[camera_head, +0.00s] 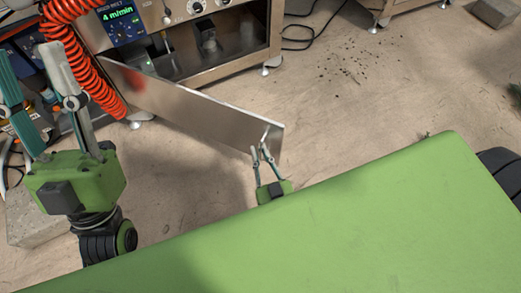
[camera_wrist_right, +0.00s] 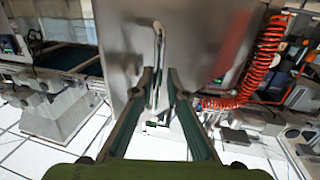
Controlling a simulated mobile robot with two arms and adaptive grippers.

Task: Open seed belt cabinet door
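The seed belt cabinet door (camera_head: 190,108) is a flat metal panel swung well out from the cabinet (camera_head: 236,50), hinged at its left end. Its bar handle (camera_head: 265,137) is near the free right end; it also shows in the right wrist view (camera_wrist_right: 157,45). My right gripper (camera_head: 262,152) is at this handle, its narrowed fingers on either side of the bar, apparently shut on it. In the right wrist view the fingertips (camera_wrist_right: 160,73) flank the bar. My left gripper (camera_head: 42,70) is open and empty at the left, away from the door.
The open cabinet front shows a dark interior (camera_head: 185,58). A red coiled hose (camera_head: 92,70) hangs left of the door near the hinge side. A concrete block (camera_head: 30,222) lies at the lower left. The floor (camera_head: 345,110) right of the door is clear apart from scattered dark bits.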

